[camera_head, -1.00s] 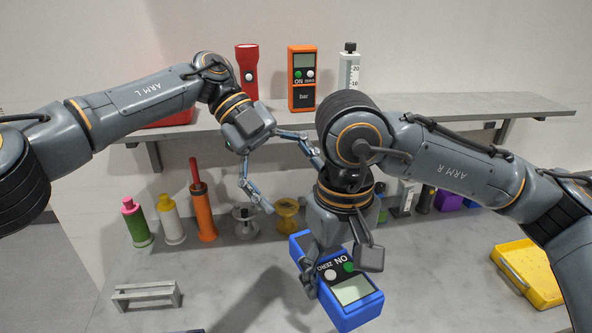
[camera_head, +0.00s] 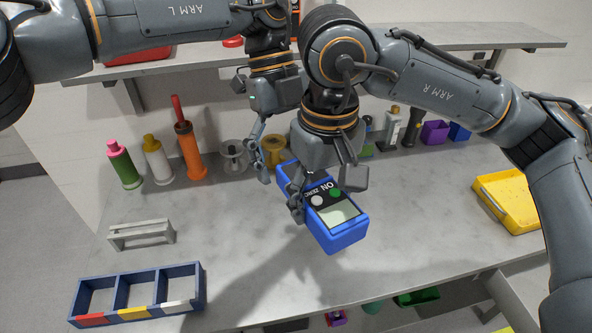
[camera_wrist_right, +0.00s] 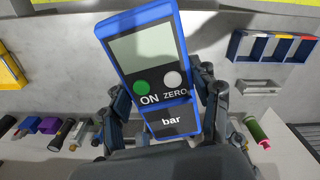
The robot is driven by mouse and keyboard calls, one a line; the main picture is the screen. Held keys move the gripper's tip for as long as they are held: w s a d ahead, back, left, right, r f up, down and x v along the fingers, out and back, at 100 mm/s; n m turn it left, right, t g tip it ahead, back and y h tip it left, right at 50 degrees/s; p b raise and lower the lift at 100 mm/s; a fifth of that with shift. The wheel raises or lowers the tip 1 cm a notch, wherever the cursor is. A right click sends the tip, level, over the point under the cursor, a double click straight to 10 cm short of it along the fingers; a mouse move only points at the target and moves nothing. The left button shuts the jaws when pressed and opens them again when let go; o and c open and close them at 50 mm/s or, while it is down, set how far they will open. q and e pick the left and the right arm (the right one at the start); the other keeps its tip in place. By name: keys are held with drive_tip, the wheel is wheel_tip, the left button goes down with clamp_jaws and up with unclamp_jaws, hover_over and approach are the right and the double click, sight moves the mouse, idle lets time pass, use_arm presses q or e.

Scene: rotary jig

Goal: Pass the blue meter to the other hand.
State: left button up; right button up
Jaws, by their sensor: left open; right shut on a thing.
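The blue meter (camera_head: 339,229) has a pale screen, a green ON button and a white ZERO button. My right gripper (camera_head: 321,200) is shut on it and holds it above the table. In the right wrist view the meter (camera_wrist_right: 146,52) stands between the fingers of my right gripper (camera_wrist_right: 166,108), and "bar" is written near its held end. My left gripper (camera_head: 268,165) is open and empty, pointing down just left of the meter's far end. Part of the meter's far half is hidden by my right gripper.
A blue three-compartment tray (camera_head: 138,295) lies at the front left, with a grey stand (camera_head: 141,234) behind it. A yellow tray (camera_head: 508,203) is at the right. Coloured bottles, an orange cylinder (camera_head: 189,150) and spools line the back. A shelf (camera_head: 455,38) runs above.

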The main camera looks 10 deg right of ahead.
use_arm(q)
drive_tip(key=shift+x, duration=1.3)
drive_tip(key=shift+c, duration=0.4)
drive_tip(key=shift+a, duration=0.1)
drive_tip(key=c, duration=1.3)
use_arm(e)
drive_tip(key=shift+w, duration=0.1)
drive_tip(key=o, duration=1.4)
drive_tip(key=shift+c, duration=0.2)
drive_tip(key=shift+r, duration=0.1)
